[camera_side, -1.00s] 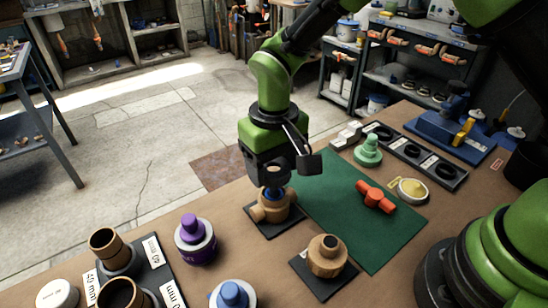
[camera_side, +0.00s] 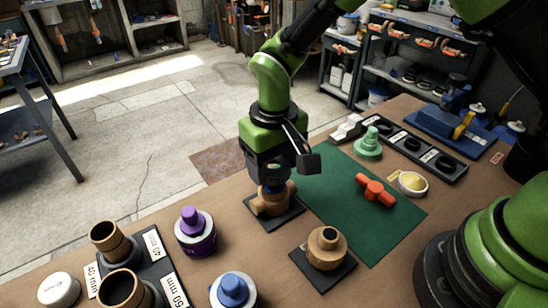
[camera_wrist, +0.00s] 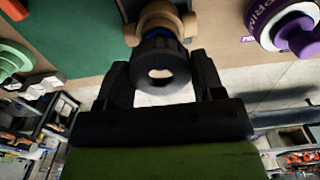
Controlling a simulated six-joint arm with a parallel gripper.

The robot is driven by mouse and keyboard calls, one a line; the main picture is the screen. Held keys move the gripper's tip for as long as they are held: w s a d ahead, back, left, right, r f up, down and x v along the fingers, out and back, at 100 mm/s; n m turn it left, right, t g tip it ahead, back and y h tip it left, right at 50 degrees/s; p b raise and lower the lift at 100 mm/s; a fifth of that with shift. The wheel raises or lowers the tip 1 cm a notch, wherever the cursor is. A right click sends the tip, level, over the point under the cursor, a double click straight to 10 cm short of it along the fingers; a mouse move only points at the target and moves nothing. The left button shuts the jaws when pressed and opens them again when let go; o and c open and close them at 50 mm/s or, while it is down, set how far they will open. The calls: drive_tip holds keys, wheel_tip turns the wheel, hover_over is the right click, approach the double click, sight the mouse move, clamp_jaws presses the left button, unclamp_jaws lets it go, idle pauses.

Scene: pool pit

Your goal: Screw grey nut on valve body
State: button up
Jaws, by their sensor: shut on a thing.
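The valve body (camera_side: 271,203) is a tan fitting with side stubs, standing upright on a dark pad. My gripper (camera_side: 271,182) points straight down over it, its fingers close to the body's top. In the wrist view, my gripper (camera_wrist: 162,75) is shut on the dark grey nut (camera_wrist: 148,56), a ring with a round hole, one finger on each side. The valve body (camera_wrist: 157,17) shows just beyond the nut there. The nut looks to be at or on the body's top; the fingers hide the joint, so I cannot tell how far threads engage.
A tan fitting (camera_side: 327,250) on a dark pad stands at front right. A purple-capped tin (camera_side: 195,234) and a blue-capped tin (camera_side: 233,291) stand nearby. An orange-red handle (camera_side: 375,192) and a green stepped part (camera_side: 368,143) sit on the green mat (camera_side: 340,220).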

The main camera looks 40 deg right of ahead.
sight(274, 189)
drive_tip(key=shift+f, duration=0.55)
drive_tip(key=shift+f, duration=1.45)
idle(2.3)
drive_tip(key=o, duration=1.1)
drive_tip(key=shift+r, duration=0.1)
drive_tip(key=shift+r, duration=2.95)
